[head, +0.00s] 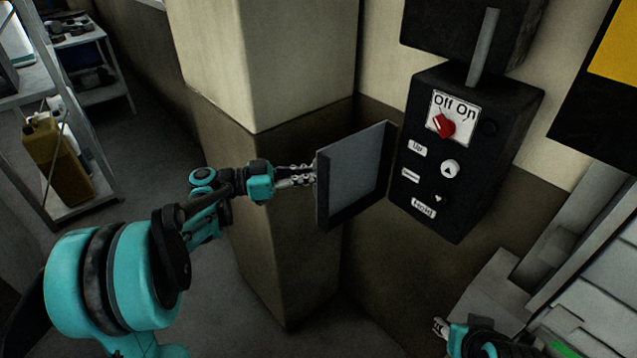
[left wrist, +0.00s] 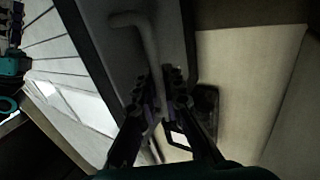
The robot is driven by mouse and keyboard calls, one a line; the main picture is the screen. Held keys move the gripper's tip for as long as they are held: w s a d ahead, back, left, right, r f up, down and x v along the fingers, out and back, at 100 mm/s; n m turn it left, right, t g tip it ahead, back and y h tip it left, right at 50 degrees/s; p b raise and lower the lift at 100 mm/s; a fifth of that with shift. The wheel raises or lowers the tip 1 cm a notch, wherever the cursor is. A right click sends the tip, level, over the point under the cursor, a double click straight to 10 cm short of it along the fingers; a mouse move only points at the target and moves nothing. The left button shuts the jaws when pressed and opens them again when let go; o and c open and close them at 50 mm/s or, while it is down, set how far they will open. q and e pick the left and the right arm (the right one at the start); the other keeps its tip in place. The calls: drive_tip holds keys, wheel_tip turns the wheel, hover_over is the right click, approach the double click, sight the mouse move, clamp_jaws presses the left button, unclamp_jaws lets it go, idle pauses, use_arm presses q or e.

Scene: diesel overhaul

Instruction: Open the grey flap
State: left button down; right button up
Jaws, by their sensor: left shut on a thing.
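The grey flap (head: 354,168) is a flat panel with a dark frame. It stands swung out to the left of the black control box (head: 468,140), whose switch and buttons are uncovered. My left gripper (head: 312,176) is at the flap's left edge. In the left wrist view a bent grey handle (left wrist: 150,38) runs down between the fingers of my left gripper (left wrist: 168,85), which is shut on it. The grip itself is partly hidden. My right gripper (head: 438,326) is low at the right, away from the flap; its jaws are too small to read.
A red knob (head: 444,125) sits under the "Off On" label. A second black box (head: 450,30) with a grey lever (head: 483,48) is above. A wall pillar (head: 265,190) stands behind my left arm. A shelf with a yellow-brown jug (head: 58,160) is at far left.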

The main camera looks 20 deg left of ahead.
use_arm(q)
drive_tip(key=shift+w+a, duration=0.35)
drive_tip(key=shift+w, duration=0.5)
drive_tip(key=shift+w+a, duration=0.4)
drive_tip(key=shift+w, duration=0.45)
drive_tip(key=shift+w+a, duration=0.35)
drive_tip(key=shift+w, duration=0.5)
drive_tip(key=c, duration=1.9)
unclamp_jaws()
drive_tip(key=shift+s+a, duration=0.1)
drive_tip(key=v, duration=1.2)
